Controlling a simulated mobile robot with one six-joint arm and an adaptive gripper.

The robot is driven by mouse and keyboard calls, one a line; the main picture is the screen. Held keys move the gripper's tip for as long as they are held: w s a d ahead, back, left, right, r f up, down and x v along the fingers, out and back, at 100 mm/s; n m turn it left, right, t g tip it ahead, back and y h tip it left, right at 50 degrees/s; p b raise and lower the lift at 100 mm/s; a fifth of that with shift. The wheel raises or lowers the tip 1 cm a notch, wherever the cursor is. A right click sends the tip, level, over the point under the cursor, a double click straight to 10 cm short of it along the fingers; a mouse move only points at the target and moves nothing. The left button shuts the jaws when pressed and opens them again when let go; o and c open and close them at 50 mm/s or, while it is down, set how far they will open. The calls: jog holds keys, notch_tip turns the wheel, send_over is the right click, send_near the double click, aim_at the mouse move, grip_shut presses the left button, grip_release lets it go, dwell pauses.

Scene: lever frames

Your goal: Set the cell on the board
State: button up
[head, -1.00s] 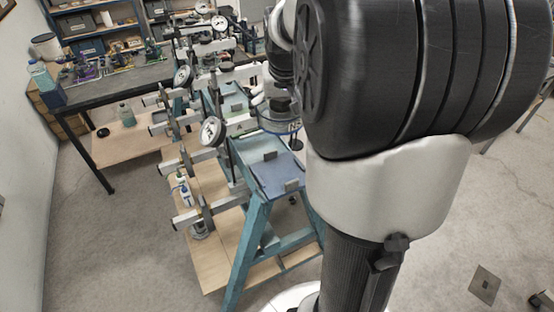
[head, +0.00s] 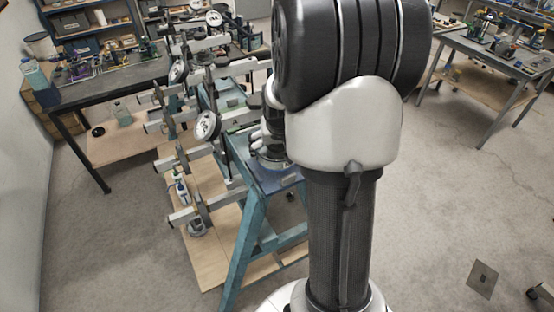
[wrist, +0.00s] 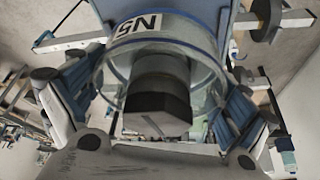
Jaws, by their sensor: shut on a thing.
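The cell is a clear round vessel (wrist: 205,65) with a dark blue band, a white lettered label and a dark block inside it. My gripper (wrist: 155,100) is shut on the vessel, with a blue-padded finger on each side. In the head view, the vessel (head: 268,163) is low over the blue board (head: 268,184) on the teal stand, partly hidden by my arm. The board's blue surface also shows behind the vessel in the wrist view (wrist: 195,12). I cannot tell whether the vessel touches the board.
A dark workbench (head: 105,80) is at the back left, another table (head: 490,55) at the back right. The floor on the right is mostly clear.

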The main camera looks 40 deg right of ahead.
jog(key=shift+f, duration=2)
jog(key=shift+f+b, duration=0.2)
jog(key=shift+b, duration=0.15)
jog(key=o, duration=1.5)
jog(key=shift+r, duration=0.1)
